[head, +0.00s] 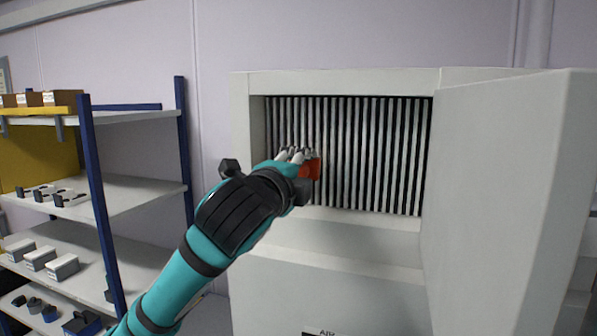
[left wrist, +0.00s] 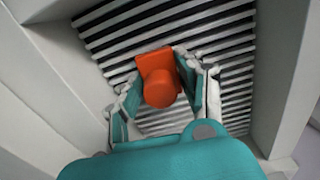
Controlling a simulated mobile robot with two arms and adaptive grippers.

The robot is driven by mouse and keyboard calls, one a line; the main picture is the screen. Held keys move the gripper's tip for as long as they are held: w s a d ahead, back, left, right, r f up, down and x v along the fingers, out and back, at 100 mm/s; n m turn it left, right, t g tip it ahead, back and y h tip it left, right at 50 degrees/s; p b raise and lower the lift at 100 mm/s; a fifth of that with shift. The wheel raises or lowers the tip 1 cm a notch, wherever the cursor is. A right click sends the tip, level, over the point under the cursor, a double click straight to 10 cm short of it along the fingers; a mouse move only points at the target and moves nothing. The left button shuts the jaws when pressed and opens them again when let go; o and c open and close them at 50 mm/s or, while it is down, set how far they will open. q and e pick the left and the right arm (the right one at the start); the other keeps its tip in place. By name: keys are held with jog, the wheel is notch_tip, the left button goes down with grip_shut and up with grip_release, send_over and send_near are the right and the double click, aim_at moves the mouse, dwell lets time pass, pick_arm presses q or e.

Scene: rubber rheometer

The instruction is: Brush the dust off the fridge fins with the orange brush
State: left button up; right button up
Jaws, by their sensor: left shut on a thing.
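The orange brush (head: 310,169) is held at the fins in the head view; it also shows in the left wrist view (left wrist: 157,78), with its round end towards the camera. My left gripper (head: 298,160) is shut on the brush, with a finger on each side of it in the left wrist view (left wrist: 160,88). The fridge fins (head: 370,150) are upright grey-white slats with dark gaps, set in a recess of the white fridge (head: 335,82). The brush is against or very near the left half of the fins; its working side is hidden. My right gripper is not in view.
An open white door panel (head: 505,190) stands at the right of the recess. A shelf rack with blue posts (head: 97,190) stands at the left, holding boxes and small items. The recess walls lie close around the fins.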

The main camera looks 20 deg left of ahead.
pick_arm(q)
jog(key=shift+w, duration=0.4)
jog(key=shift+s+d, duration=0.15)
jog(key=shift+d, duration=1.95)
jog(key=shift+w+a, duration=0.2)
jog(key=shift+a, duration=1.95)
jog(key=shift+s, duration=2.85)
